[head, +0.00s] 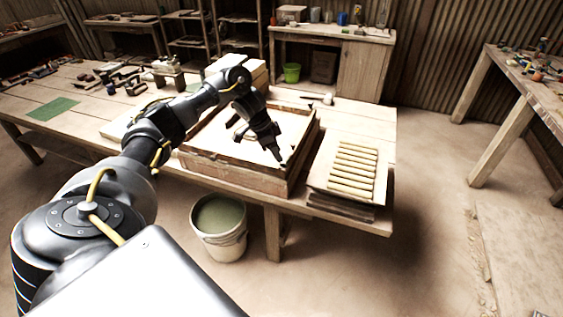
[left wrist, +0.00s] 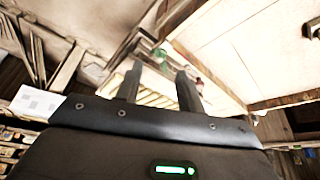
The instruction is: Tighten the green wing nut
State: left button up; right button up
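A small green piece that looks like the green wing nut (left wrist: 160,53) shows in the left wrist view, just past my fingertips at the corner of the wooden press. Its exact shape is blurred. My left gripper (left wrist: 158,69) has its two dark fingers apart with nothing clear between them. In the head view my left gripper (head: 281,158) points down at the right front corner of the wooden press frame (head: 236,176). The green wing nut is too small or hidden there. My right gripper is not in view.
A board with several pale strips (head: 352,171) lies right of the press. A dark handle (head: 240,131) is on the press. A red piece (left wrist: 199,84) shows near my right finger in the wrist view. A bucket (head: 219,226) stands on the floor in front.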

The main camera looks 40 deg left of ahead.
aim_at(285, 164)
pick_arm(q)
jog(key=shift+x, duration=2.6)
jog(key=shift+w, duration=0.1)
